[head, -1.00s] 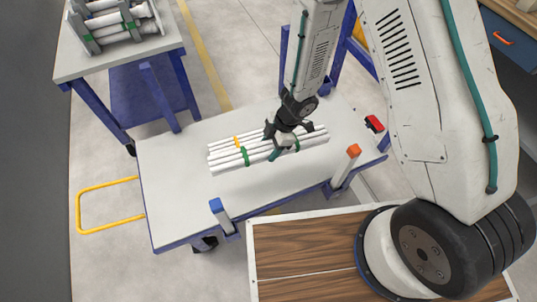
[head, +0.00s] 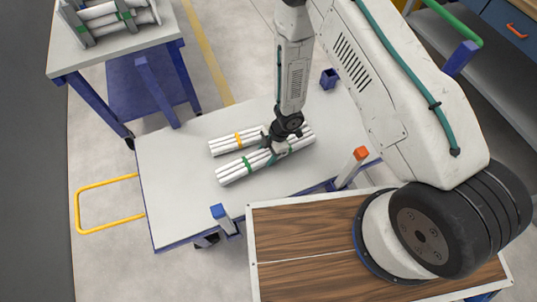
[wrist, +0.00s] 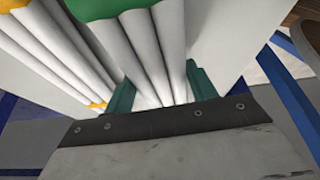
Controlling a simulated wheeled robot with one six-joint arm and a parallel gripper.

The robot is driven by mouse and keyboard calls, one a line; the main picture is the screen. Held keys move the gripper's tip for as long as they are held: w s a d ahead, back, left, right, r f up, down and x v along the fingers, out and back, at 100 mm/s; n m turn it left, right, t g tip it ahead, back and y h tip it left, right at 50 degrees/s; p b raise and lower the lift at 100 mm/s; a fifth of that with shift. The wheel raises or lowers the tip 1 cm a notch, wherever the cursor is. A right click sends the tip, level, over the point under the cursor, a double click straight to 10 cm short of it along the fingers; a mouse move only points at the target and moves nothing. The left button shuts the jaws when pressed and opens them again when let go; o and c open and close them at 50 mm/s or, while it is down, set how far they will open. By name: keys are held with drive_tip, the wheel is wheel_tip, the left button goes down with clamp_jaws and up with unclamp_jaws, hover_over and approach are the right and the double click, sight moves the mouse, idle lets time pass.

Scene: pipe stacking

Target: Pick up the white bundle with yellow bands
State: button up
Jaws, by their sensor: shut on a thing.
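The white bundle with yellow bands (head: 226,146) lies on the grey worktable, behind the green-banded bundle in the head view. It is on the left in the wrist view (wrist: 62,45), outside my fingers. The white bundle with green bands (head: 233,173) lies in front of it, set at a slight angle. My gripper (head: 281,149) is shut on this green-banded bundle near its right part; its teal fingers flank the pipes (wrist: 155,75) in the wrist view. I cannot tell whether that bundle is lifted. My arm hides part of the yellow-banded bundle's right end.
The grey worktable (head: 180,205) has bare room to the left and front. A blue-capped post (head: 222,217) and an orange-capped post (head: 354,165) stand at its front edge. Another table (head: 70,55) at the back left holds a pipe rack (head: 110,25).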

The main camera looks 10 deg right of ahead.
drive_tip(key=shift+f, duration=0.95)
drive_tip(key=o, duration=1.3)
drive_tip(key=shift+f, duration=0.1)
drive_tip(key=v, duration=1.2)
drive_tip(key=shift+w, duration=0.1)
